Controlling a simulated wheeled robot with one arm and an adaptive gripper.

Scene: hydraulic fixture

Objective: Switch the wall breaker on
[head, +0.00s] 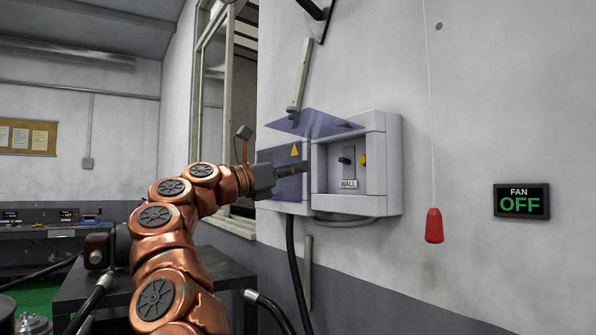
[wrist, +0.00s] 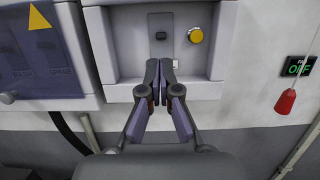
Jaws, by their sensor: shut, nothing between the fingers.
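The wall breaker is a dark switch plate with a small toggle (head: 345,160) in an open grey box (head: 392,165), above a "WALL" label (head: 348,184). The toggle also shows in the wrist view (wrist: 161,36), near the middle of its plate. I cannot tell its state. The box's translucent cover (head: 312,122) is raised. A yellow round button (wrist: 195,36) sits right of the toggle. My gripper (head: 305,167) is shut and empty, in front of the box opening. In the wrist view its fingertips (wrist: 160,68) lie just below the toggle and partly hide the label.
A neighbouring box with a closed translucent cover (head: 284,180) and yellow triangle adjoins on the left. A red pull handle (head: 434,226) hangs on a cord to the right. Beyond it a sign (head: 521,202) reads "FAN OFF". A dark table (head: 225,270) stands below my arm.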

